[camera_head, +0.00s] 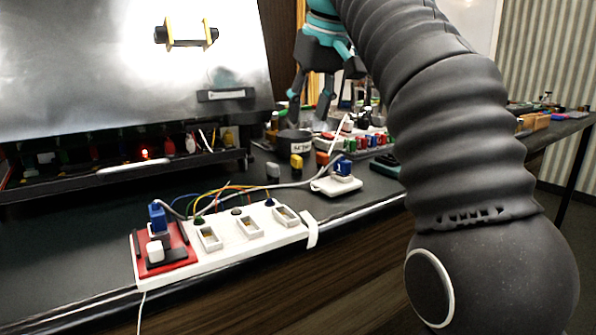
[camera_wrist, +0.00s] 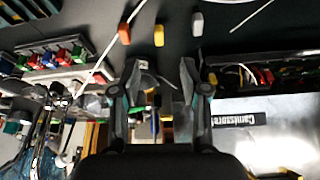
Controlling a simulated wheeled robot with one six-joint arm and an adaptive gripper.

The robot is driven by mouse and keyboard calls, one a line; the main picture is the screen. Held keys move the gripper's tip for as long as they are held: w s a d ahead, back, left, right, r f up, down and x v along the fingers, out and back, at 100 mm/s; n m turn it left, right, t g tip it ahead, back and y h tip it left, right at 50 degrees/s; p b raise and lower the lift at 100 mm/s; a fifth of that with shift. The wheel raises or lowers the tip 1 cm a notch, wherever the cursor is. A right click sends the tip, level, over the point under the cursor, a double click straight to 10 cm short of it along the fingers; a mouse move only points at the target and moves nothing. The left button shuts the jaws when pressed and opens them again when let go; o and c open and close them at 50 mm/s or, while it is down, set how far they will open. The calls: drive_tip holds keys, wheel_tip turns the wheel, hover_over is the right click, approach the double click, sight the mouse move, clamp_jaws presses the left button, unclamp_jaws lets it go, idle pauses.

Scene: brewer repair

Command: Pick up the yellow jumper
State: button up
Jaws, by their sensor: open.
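The yellow jumper (camera_head: 296,162) is a small upright block on the dark bench top, between a grey-white one and an orange one. It also shows in the wrist view (camera_wrist: 159,36), top centre, beyond my fingertips. My gripper (camera_head: 309,112) is open and empty, pointing down above the bench, higher in the picture than the yellow jumper. In the wrist view my gripper (camera_wrist: 161,75) has its two fingers spread, with the jumper roughly in line with the gap. They are apart from it. Nothing hides the jumper.
An orange jumper (camera_head: 322,158) and a grey-white jumper (camera_head: 273,170) flank it closely. A black round container (camera_head: 294,141) stands just behind. A white socket strip (camera_head: 225,262), with wires, lies in front. A dark shelf (camera_head: 120,167) is at left. Colourful parts (camera_head: 366,143) are at right.

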sight(297, 157)
drive_tip(key=b+x, duration=0.1)
drive_tip(key=x, duration=0.2)
drive_tip(key=b+x, duration=0.1)
drive_tip(key=x, duration=0.3)
drive_tip(key=b+x, duration=0.2)
drive_tip(key=x, duration=0.1)
drive_tip(key=shift+w+a+f, duration=0.15)
drive_tip(key=shift+w+f, duration=0.05)
drive_tip(key=shift+w, duration=0.2)
drive_tip(key=shift+c, duration=0.3)
clamp_jaws()
